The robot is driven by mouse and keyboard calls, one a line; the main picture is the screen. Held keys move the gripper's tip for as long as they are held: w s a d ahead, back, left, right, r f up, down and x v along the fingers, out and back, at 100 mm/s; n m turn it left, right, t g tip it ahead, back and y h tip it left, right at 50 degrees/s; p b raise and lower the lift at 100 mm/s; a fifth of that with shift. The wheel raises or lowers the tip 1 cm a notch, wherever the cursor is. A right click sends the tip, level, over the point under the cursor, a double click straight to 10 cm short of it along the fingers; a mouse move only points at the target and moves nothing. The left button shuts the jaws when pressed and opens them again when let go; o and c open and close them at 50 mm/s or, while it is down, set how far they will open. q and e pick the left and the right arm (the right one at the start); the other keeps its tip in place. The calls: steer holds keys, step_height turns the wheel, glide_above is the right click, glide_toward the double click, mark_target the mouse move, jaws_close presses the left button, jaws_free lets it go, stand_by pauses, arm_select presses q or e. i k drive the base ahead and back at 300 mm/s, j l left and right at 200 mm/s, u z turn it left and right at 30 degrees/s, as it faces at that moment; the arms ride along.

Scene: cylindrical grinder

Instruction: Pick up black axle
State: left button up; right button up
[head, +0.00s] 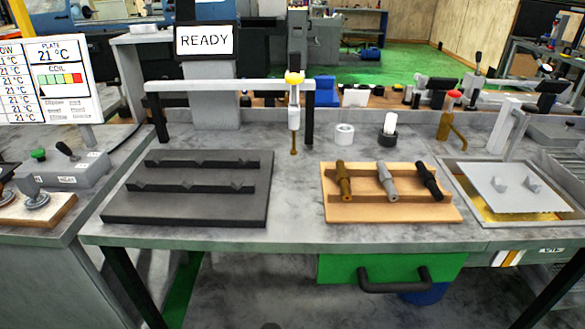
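The black axle (429,181) lies at the right end of a light wooden rack (334,212) on the workbench. A grey axle (387,182) and a brown axle (343,180) lie beside it to the left, apart from it. The black axle is tilted, its upper end to the left and its lower end to the right. Neither of my grippers shows in the head view.
A tray with a grey plate (514,188) is at right.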

mark_target(428, 178)
steer(key=i+l+u, duration=0.1)
steer(key=l, duration=0.35)
steer(key=i+l+u, duration=0.1)
steer(key=l, duration=0.3)
steer(key=l+u, duration=0.15)
steer(key=l, duration=0.3)
